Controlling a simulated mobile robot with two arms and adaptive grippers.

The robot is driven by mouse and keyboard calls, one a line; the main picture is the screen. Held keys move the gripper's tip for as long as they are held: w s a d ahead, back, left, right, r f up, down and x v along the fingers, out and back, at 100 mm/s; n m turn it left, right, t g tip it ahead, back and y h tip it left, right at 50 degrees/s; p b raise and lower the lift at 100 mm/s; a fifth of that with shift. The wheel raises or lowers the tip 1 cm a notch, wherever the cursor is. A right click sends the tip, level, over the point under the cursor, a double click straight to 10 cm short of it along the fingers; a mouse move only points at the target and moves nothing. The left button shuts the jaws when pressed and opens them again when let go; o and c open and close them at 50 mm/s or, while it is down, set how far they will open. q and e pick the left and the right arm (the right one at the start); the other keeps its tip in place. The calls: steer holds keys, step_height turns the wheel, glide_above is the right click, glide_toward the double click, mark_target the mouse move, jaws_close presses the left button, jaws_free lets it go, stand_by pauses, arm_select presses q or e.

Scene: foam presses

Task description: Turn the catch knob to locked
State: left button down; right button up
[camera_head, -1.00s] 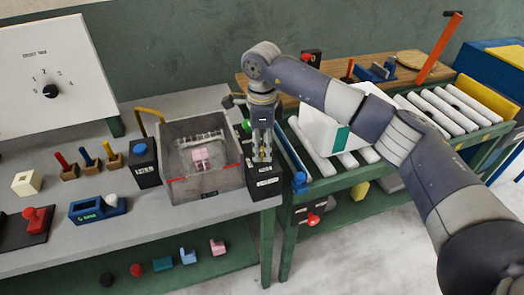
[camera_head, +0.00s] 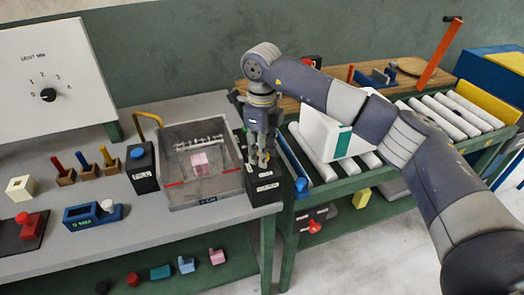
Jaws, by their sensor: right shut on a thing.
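My right gripper (camera_head: 261,156) points straight down over a black block (camera_head: 266,190) with white labels, at the right end of the grey bench. Its fingers are shut on the catch knob at the top of that block. The fingers hide most of the knob, so I cannot tell which way it is turned. Just left of the block stands the foam press, a clear-walled box (camera_head: 203,186) with red strips on its front and a pink piece (camera_head: 200,162) inside. My left gripper is not in view.
A black box with a blue button (camera_head: 138,153) stands left of the press. A white dial panel (camera_head: 47,72) is at the back left. Right of the gripper are a roller conveyor (camera_head: 460,112) and a white box (camera_head: 325,135). Coloured pieces lie on the lower shelf.

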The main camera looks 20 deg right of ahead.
steer(key=shift+r, duration=0.1)
steer(key=o, duration=0.8)
step_height(320, 180, up, 12)
stand_by(0.5)
